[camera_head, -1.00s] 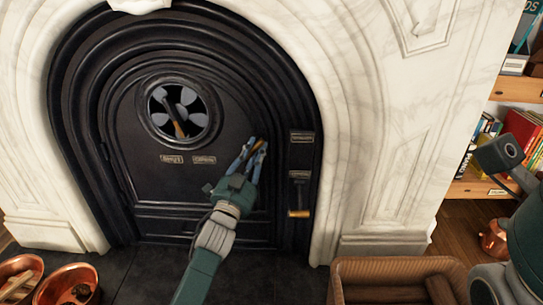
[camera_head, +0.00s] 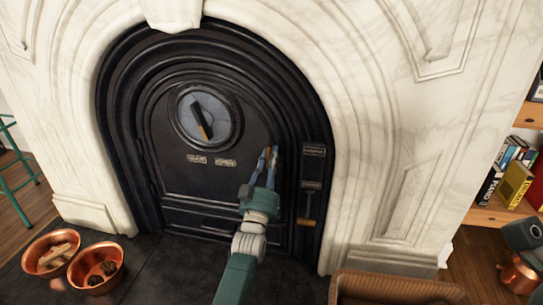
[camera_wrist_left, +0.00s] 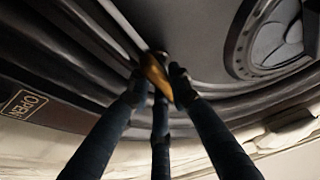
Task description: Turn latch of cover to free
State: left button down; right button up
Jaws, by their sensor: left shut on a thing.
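The cover is a black arched fireplace door (camera_head: 180,180) with a round grey vent (camera_head: 222,108) in its upper part. My left gripper (camera_head: 269,152) is at the door's right edge, its fingers close together. In the left wrist view, the gripper (camera_wrist_left: 158,85) is shut on a small latch with a yellow-brown handle (camera_wrist_left: 155,73). The fingers hide part of the latch, and in the head view I can hardly make it out. The vent (camera_wrist_left: 270,38) also shows in the wrist view. My right gripper is not in view.
A lever with a wooden handle (camera_head: 306,222) hangs on the frame right of the door. A label reading OPEN (camera_wrist_left: 24,104) shows in the wrist view. Copper bowls (camera_head: 97,268) stand at the lower left, a brown basket (camera_head: 385,283) at the lower right. White marble (camera_head: 360,150) surrounds the door.

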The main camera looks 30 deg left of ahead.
pick_arm(q)
jog(key=shift+n, duration=0.3)
jog(key=c, duration=1.8)
grip_release()
jog(key=v, duration=1.2)
